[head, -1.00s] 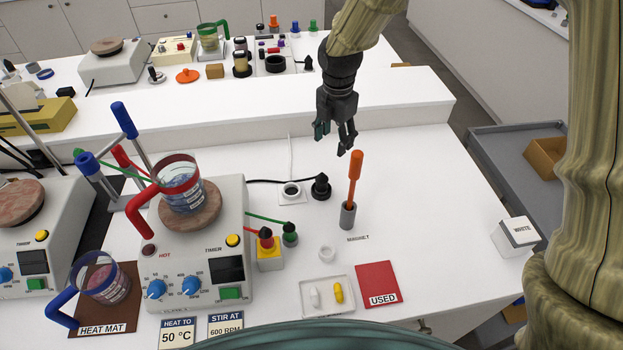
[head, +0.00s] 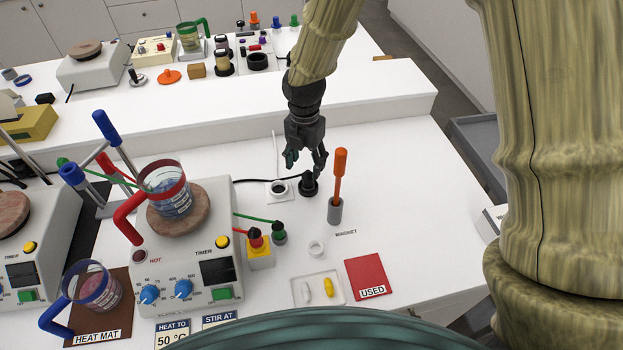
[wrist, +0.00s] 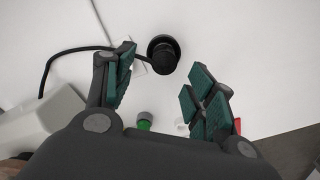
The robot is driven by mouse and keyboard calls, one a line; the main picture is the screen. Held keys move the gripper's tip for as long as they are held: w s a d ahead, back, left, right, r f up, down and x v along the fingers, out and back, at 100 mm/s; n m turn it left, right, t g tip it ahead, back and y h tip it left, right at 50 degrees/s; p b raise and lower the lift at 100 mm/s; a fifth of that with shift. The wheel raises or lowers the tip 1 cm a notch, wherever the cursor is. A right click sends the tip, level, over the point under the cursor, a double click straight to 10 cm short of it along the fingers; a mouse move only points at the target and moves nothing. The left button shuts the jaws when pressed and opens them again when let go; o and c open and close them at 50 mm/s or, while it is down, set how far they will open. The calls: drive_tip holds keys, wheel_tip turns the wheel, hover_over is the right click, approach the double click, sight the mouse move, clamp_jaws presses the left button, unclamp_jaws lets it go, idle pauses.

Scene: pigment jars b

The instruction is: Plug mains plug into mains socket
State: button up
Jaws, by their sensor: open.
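The black mains plug (head: 309,184) stands upright on the white bench, with a black cable running left from its area to the hot plate. The mains socket (head: 280,188), a white plate with a dark round opening, lies just left of the plug. My gripper (head: 306,164) is open and empty, above and slightly behind the plug in the head view. In the wrist view the plug (wrist: 163,54) shows beyond and between the open fingers (wrist: 160,85), apart from them. There the socket is mostly hidden behind the left finger.
The hot plate (head: 185,262) with a red-handled beaker (head: 166,190) stands left. An orange-handled magnet rod (head: 340,175) stands upright in a grey holder close right of the plug. The bench right of the magnet is clear.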

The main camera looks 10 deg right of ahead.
sight(308, 173)
drive_tip(key=shift+s+d+f+p, duration=0.1)
drive_tip(key=shift+d+f+p, duration=0.1)
drive_tip(key=shift+f+p, duration=0.45)
drive_tip(key=shift+d+f+p, duration=0.1)
drive_tip(key=shift+f+p, duration=0.35)
drive_tip(key=shift+f, duration=1.35)
drive_tip(key=c, duration=1.1)
